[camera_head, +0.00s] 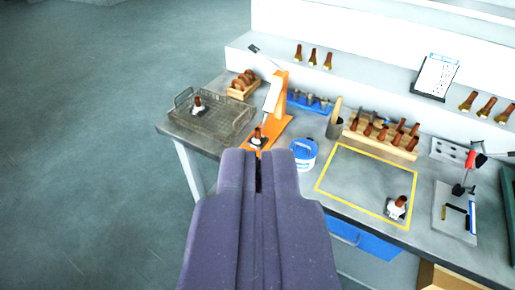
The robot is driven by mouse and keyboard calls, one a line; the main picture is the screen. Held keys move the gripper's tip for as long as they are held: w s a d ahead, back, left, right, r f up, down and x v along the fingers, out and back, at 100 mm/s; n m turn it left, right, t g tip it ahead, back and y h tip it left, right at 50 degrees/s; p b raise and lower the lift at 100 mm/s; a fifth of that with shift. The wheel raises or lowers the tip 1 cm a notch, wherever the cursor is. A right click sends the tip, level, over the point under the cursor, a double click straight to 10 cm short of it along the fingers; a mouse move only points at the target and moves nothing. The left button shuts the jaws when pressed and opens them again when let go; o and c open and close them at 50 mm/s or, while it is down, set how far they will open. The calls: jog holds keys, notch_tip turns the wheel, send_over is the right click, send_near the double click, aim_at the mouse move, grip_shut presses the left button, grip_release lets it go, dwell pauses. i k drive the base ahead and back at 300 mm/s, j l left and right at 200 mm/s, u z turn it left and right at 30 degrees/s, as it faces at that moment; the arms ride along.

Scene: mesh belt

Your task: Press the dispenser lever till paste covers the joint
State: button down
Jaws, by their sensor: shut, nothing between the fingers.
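The dispenser (272,88) has an orange stand and base with a slanted white body. A dark piece at its upper end (254,49) looks like the lever. A small joint (257,138), brown on top with a white lower part, stands on the orange base under the dispenser. The frame is too small to tell whether paste lies on it. My purple gripper (258,156) is shut and empty. It appears in front of the bench, its tips just below the joint in the picture, and hides the bench edge there. I see no contact with the lever.
A wire mesh tray (235,128) holding a similar piece (198,104) stands at left. A white-and-blue tub (304,154) is right of the dispenser. A yellow-outlined area (352,178) is mostly bare, with another piece (397,207) in its corner. Open floor (80,150) lies left.

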aim_at(252, 47)
jog(key=i+j, duration=0.2)
jog(key=i, duration=0.45)
jog(key=i+j+u, duration=0.1)
jog(key=i, duration=0.55)
jog(key=i+j, duration=0.25)
jog(key=i, duration=0.45)
